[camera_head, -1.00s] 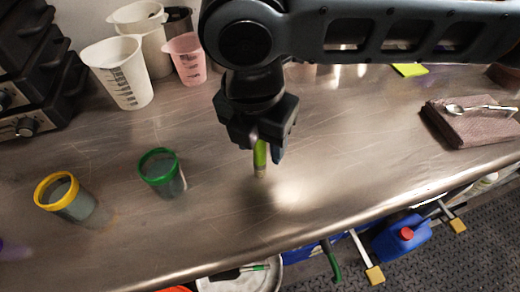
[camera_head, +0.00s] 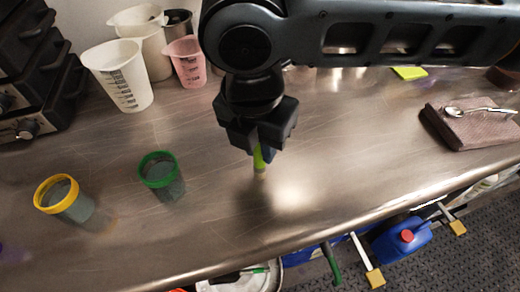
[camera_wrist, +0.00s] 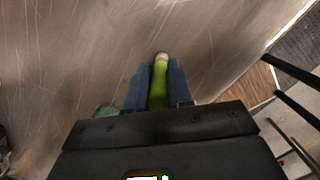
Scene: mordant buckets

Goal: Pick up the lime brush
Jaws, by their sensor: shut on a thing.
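The lime brush (camera_head: 259,160) is upright in my gripper (camera_head: 262,153), with its pale tip pointing down at the steel table. In the wrist view the lime brush (camera_wrist: 159,82) sits between the two blue fingers of my gripper (camera_wrist: 157,85), which are shut on it. Most of the brush's upper part is hidden by the gripper in the head view. I cannot tell whether its tip touches the table.
A green-rimmed cup (camera_head: 160,175) and a yellow-rimmed cup (camera_head: 64,198) stand to the left. White (camera_head: 120,76) and pink (camera_head: 187,61) measuring cups stand behind. A folded brown cloth (camera_head: 478,124) with a spoon (camera_head: 478,110) lies right. The table's front edge is near.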

